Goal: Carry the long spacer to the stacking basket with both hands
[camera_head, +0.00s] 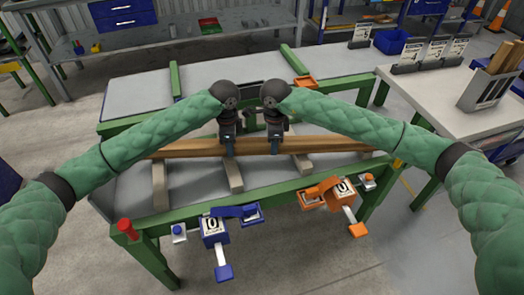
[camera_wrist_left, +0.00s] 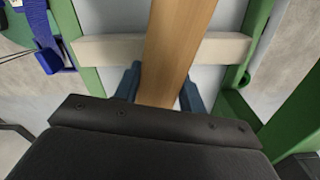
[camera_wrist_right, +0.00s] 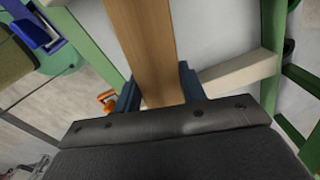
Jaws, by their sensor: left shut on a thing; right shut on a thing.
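The long spacer, a brown wooden bar (camera_head: 190,147), lies crosswise over the pale cross slats of the green-framed table in the head view. My left gripper (camera_head: 228,150) is shut on it left of its middle. My right gripper (camera_head: 276,147) is shut on it a little further right, close beside the left one. In the left wrist view the spacer (camera_wrist_left: 178,50) runs between the blue fingers (camera_wrist_left: 158,92). In the right wrist view the spacer (camera_wrist_right: 148,45) also sits between the blue fingers (camera_wrist_right: 158,95). I cannot make out the stacking basket for certain.
Pale slats (camera_head: 160,185) cross the runout table. Blue (camera_head: 214,230) and orange (camera_head: 338,192) clamp-like units with handles sit on its green front rail (camera_head: 280,190). A side table (camera_head: 430,95) at right holds a grey bin (camera_head: 485,90) and signs. A blue bin (camera_head: 390,41) stands behind.

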